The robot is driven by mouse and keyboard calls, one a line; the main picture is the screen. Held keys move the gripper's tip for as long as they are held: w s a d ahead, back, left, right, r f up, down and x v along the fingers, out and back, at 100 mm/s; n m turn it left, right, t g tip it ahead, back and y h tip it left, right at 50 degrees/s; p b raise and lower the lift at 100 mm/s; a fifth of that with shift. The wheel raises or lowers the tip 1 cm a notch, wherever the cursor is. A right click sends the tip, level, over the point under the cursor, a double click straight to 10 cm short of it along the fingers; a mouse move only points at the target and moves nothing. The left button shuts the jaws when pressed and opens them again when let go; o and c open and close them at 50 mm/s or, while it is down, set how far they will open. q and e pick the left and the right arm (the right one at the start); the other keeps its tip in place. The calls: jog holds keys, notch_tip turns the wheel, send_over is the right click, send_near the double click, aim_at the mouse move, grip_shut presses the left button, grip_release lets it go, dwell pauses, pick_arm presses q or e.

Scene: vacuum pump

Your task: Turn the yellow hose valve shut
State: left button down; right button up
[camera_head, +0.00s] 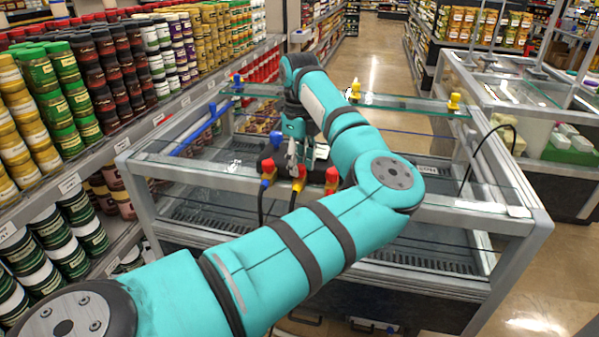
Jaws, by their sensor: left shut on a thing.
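A row of red-and-yellow valve fittings stands on the near rail of the glass-topped case: a left one (267,171), a middle one (299,179) and a right one (331,178). Black hoses run down from the left and middle ones. My left gripper (300,163) points down at the middle fitting, with its fingers shut at that fitting's top. The fingers hide part of it, and the valve's turn angle cannot be made out. My right gripper is not in view.
The case's metal frame (525,222) and glass lie under my left arm. Shelves of jars (60,90) line the left side. The aisle (372,60) behind is clear.

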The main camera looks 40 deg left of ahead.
aim_at(300, 166)
pick_arm(q)
jog(key=m+b, duration=0.3)
jog(key=m, duration=0.2)
jog(key=shift+f+m, duration=0.1)
jog(key=shift+m, duration=0.2)
jog(key=m+b, duration=0.2)
jog(key=m, duration=0.1)
jog(key=shift+m+b, duration=0.55)
jog(key=shift+m, duration=0.65)
jog(key=c, duration=1)
grip_release()
jog(key=shift+c, duration=0.2)
notch_tip(300, 166, up, 12)
